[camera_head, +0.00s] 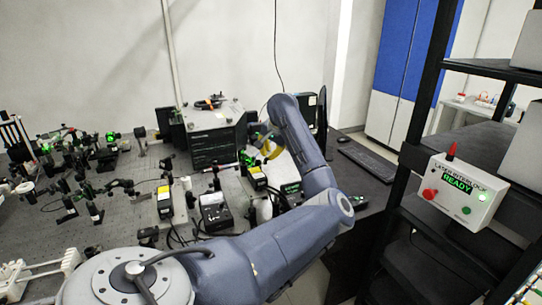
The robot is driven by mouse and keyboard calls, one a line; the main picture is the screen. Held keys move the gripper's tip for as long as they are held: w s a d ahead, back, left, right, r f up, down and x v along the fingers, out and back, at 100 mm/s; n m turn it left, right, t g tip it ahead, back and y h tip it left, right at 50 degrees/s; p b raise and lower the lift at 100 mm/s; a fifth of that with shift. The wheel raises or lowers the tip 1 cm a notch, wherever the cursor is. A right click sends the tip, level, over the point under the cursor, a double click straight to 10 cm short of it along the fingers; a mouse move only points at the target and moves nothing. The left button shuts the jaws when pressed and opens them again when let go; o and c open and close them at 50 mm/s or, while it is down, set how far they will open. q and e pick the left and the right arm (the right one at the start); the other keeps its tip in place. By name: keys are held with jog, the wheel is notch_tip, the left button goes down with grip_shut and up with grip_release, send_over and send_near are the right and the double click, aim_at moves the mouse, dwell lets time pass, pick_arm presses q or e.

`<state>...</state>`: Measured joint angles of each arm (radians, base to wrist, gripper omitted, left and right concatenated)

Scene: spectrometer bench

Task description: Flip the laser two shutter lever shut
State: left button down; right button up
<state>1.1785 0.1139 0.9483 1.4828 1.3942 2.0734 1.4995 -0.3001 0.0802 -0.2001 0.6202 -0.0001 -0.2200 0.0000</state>
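My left arm reaches over the optical bench (120,215), and its gripper (262,148) is at the bench's right part, in front of the dark boxed unit. It is small and partly merged with the equipment behind it, so I cannot tell whether its fingers are open or shut. A yellow part shows at the gripper. Just below it stands a black laser module with a yellow label (257,174). A similar yellow-labelled module (165,198) stands further left. I cannot tell which is laser two, and no shutter lever can be made out. My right gripper is not in view.
A dark boxed unit (215,140) stands behind the modules. A black meter (214,212) and several small optics mounts crowd the bench. A keyboard (367,163) lies on the desk at right. An interlock box (457,190) reading READY hangs on the black rack.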

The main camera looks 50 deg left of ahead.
pick_arm(q)
jog(key=shift+s+a+r+n+t, duration=0.2)
jog(key=shift+s+r+n+t, duration=0.35)
jog(key=shift+t, duration=0.65)
jog(key=shift+s+a+r+t+h, duration=0.15)
jog(key=shift+s+r+t+h, duration=0.3)
jog(key=shift+s+t, duration=0.3)
jog(key=shift+s+a+r+n+t, duration=0.15)
jog(key=shift+s+t, duration=0.1)
jog(key=shift+t, duration=0.25)
jog(key=shift+s+n+t, duration=0.1)
jog(key=shift+s+t, duration=0.15)
jog(key=shift+t, duration=0.2)
jog(key=shift+s+h, duration=0.2)
jog(key=shift+h, duration=0.05)
jog(key=shift+a+r, duration=0.1)
jog(key=shift+r, duration=0.05)
jog(key=shift+r, duration=0.75)
jog(key=shift+w+a, duration=0.1)
jog(key=shift+w, duration=0.05)
